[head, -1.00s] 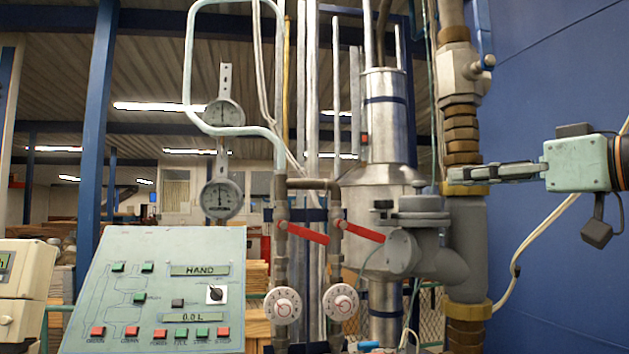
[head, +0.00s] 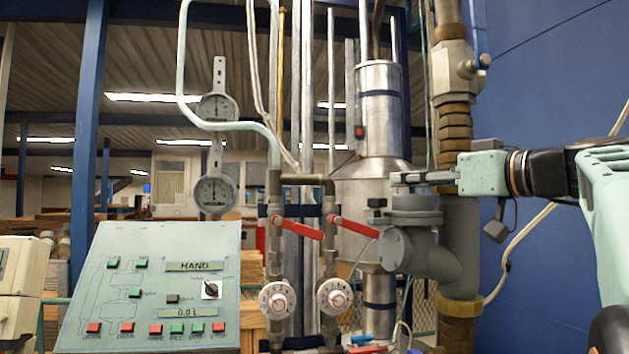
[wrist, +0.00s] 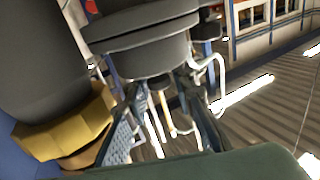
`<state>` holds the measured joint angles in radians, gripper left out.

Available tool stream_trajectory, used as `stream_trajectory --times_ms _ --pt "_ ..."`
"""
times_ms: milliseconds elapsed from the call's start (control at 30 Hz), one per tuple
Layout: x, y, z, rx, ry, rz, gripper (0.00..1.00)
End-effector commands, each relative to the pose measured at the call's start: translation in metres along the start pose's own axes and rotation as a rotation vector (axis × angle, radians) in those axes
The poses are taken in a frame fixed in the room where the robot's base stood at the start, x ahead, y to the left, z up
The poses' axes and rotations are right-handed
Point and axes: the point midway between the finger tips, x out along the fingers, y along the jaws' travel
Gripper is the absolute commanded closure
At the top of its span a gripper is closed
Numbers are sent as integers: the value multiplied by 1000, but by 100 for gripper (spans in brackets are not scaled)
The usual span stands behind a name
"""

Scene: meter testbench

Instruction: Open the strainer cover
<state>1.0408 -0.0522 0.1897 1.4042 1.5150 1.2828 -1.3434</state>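The strainer cover (head: 416,202) is a round grey lid on top of the grey strainer body (head: 432,258), beside the thick vertical pipe. It looks seated flat on its flange. My gripper (head: 398,179) reaches in from the right, with its fingers just above the cover in the head view. In the wrist view the cover (wrist: 145,55) appears inverted as a dark grey disc, close beyond the fingertips. The two fingers of my gripper (wrist: 158,90) are spread apart, with no clear grip on anything. Whether they touch the cover is unclear.
The thick pipe with brass nuts (head: 452,130) stands right behind my fingers. A steel cylinder (head: 380,120), red-handled valves (head: 300,229) and a control panel (head: 150,285) stand to the left. A blue wall (head: 560,80) is at right.

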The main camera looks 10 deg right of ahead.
Motion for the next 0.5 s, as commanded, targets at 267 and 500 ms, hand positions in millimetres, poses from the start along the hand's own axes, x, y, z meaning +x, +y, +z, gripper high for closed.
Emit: stream_trajectory --times_ms 267,500 --pt "0 0 0 0 0 0 100" --pt "0 0 0 0 0 0 100"
